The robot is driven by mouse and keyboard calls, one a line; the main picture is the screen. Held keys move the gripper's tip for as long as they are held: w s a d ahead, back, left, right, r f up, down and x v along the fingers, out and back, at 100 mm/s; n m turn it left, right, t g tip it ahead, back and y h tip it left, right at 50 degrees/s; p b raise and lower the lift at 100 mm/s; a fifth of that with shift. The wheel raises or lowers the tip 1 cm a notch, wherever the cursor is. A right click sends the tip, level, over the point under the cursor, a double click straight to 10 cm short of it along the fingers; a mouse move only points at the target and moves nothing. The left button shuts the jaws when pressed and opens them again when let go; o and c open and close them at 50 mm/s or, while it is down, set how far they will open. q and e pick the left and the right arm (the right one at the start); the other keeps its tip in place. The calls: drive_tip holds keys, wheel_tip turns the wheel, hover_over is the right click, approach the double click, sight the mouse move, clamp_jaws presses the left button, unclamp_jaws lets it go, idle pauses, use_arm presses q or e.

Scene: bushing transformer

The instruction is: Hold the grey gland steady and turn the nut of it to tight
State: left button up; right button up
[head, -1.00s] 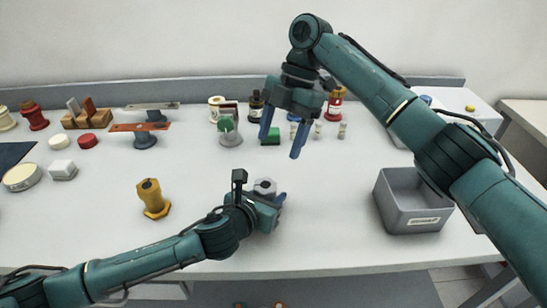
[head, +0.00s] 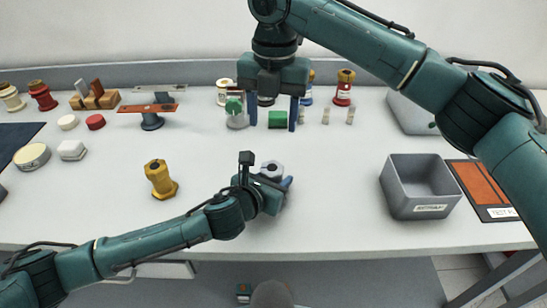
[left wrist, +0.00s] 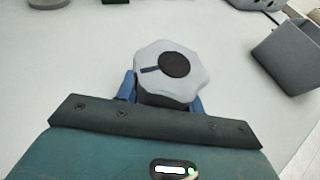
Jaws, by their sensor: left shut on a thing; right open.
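The grey gland (head: 271,169) is upright over the white table, near the front middle. My left gripper (head: 273,181) is shut on it, coming in low from the left. In the left wrist view, the light grey lobed nut (left wrist: 151,57) is on top, with a dark round centre and a dark line mark to its left. The blue fingers grip the darker body under the nut. My right gripper (head: 272,112) is open and empty, fingers pointing down, above and behind the gland.
A brass gland (head: 160,180) stands left of my left gripper. A grey bin (head: 420,187) stands to the right, by an orange-and-black mat (head: 480,187). A green block (head: 278,119), bottles and spools line the back. The table between the bin and grey gland is clear.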

sight(272, 167)
drive_tip(key=shift+n, duration=0.3)
drive_tip(key=f, duration=1.2)
drive_tip(key=shift+s+f, duration=0.1)
drive_tip(key=shift+s, duration=0.1)
drive_tip(key=shift+a, duration=0.1)
drive_tip(key=c, duration=0.7)
drive_tip(key=shift+m, duration=0.8)
